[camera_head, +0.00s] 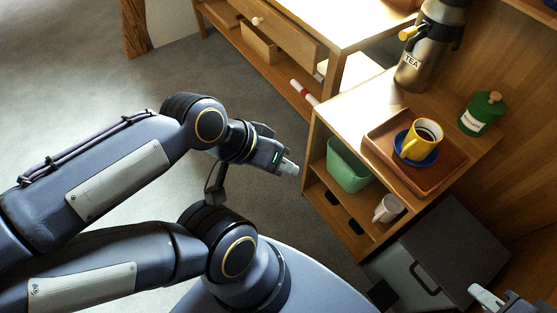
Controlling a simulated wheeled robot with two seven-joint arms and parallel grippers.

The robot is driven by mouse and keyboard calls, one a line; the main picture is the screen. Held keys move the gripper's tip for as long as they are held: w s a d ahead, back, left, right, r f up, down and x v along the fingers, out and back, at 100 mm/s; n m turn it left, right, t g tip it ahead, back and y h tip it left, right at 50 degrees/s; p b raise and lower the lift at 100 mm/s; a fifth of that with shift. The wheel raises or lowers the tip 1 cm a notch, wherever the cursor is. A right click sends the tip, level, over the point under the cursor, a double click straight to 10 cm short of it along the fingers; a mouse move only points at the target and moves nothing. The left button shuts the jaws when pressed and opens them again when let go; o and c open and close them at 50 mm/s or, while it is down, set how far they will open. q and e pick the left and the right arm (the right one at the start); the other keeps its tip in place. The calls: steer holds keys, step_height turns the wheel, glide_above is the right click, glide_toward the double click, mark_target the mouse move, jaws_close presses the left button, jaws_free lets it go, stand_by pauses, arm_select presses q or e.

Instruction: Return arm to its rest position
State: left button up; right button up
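My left arm reaches in from the left, and its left gripper (290,168) hangs over the grey floor, beside the left edge of the wooden cabinet. Its pale fingertips are small and I see nothing held between them; whether they are parted is unclear. Part of my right gripper (484,296) shows at the bottom right corner, in front of a dark grey bin; most of it is cut off by the frame and its opening is not clear.
The cabinet holds a brown tray (378,135) with a yellow mug (411,149) on a blue saucer (432,157), a tea flask (419,62) and a green canister (481,115). A green bin (343,168) and white mug (387,208) sit below. Grey floor (250,70) is open.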

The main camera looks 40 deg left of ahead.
step_height(320, 180, up, 19)
steer(key=p, duration=1.9)
